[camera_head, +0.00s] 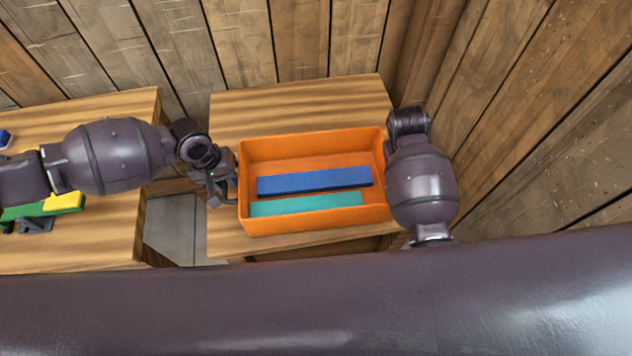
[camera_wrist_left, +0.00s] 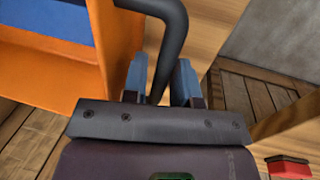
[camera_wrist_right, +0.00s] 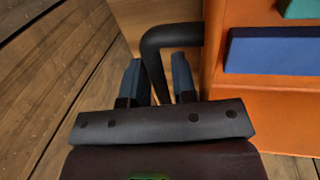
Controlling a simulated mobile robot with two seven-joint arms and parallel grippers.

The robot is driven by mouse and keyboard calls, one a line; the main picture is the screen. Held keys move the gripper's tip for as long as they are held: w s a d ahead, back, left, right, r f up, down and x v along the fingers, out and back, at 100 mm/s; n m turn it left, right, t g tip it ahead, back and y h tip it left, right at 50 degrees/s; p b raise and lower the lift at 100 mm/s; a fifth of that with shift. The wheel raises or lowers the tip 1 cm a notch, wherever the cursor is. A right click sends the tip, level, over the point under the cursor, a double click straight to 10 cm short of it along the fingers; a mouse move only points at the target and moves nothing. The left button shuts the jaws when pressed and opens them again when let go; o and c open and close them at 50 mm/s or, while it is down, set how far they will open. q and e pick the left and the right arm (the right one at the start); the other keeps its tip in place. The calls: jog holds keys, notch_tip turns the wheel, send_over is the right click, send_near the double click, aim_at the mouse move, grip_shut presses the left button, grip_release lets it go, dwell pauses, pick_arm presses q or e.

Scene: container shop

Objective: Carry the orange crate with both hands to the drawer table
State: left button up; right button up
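The orange crate (camera_head: 318,222) sits on a wooden table (camera_head: 300,103) and holds a blue bar (camera_head: 315,181) and a teal bar (camera_head: 306,204). It has a dark handle on each side. My left gripper (camera_head: 226,190) is at its left side. In the left wrist view, its fingers (camera_wrist_left: 160,82) stand apart on both sides of the left handle (camera_wrist_left: 172,42). My right gripper is hidden behind my arm in the head view. In the right wrist view, its fingers (camera_wrist_right: 156,80) stand apart around the right handle (camera_wrist_right: 175,36), with gaps showing.
A second wooden table (camera_head: 85,245) stands at the left, with green and yellow pieces (camera_head: 64,201) on it. A narrow gap with grey floor (camera_head: 172,225) lies between the tables. Plank walls (camera_head: 545,120) close in behind and at the right.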

pick_arm(q)
grip_shut()
pick_arm(e)
grip_shut()
pick_arm(q)
jog(key=shift+r, duration=0.2)
pick_arm(e)
jog(key=shift+w+r, duration=0.1)
jog(key=shift+r, duration=0.1)
